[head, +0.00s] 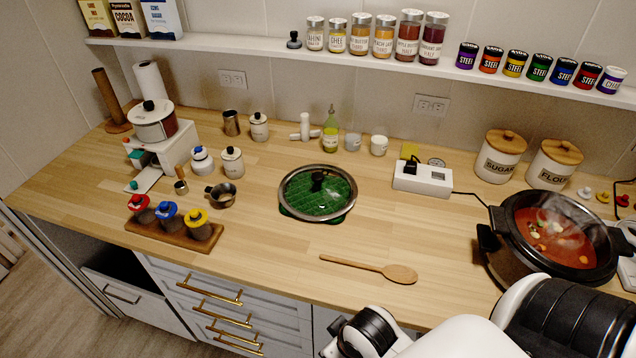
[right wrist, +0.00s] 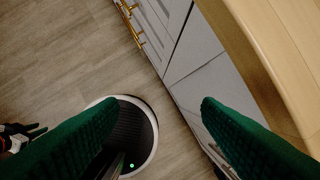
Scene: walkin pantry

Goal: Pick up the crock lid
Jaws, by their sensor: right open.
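The black crock (head: 497,262) stands uncovered at the right, full of red stew. My right gripper (right wrist: 162,112) shows in the right wrist view with its two green fingers apart and nothing between them. It is in front of the cabinets, beside the counter edge, away from the lid.
A wooden spoon (head: 380,268) lies in front of the lid. A white power box (head: 422,179) with a cord stands behind right. A rack of colored-lid jars (head: 160,238) and a small metal pot (head: 221,194) are to the left. The counter around the lid is mostly clear.

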